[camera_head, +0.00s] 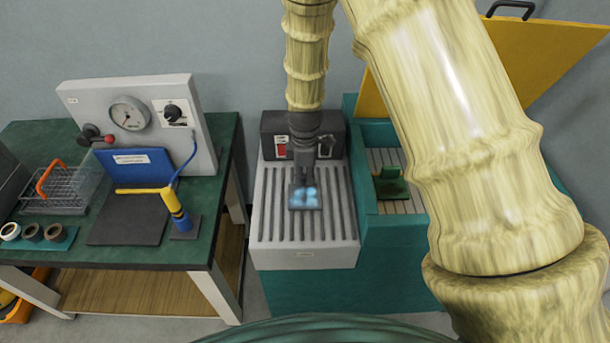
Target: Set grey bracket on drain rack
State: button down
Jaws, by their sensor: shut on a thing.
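My gripper (304,183) points down over the grey drain rack (268,222) and is shut on the grey bracket (306,204). The bracket shows as a small dark grey square plate with pale blue bright patches on it. It is over the middle of the ribbed top, with slats visible all around. I cannot tell whether it touches the slats or hangs just above them. The fingers hide part of its upper side.
Right of the rack is a teal tank (370,222) with a green part (390,186) inside and a raised yellow lid (495,62). At left, a green bench (215,215) carries a gauge panel (190,92), a wire basket (66,205) and a blue-yellow stand (180,215). The rack's front slats are clear.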

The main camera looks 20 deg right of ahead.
dwell(0.3)
jog(key=c, duration=1.4)
grip_release()
jog(key=shift+o, duration=0.2)
jog(key=shift+r+p, duration=2.3)
jog(key=shift+r, duration=0.7)
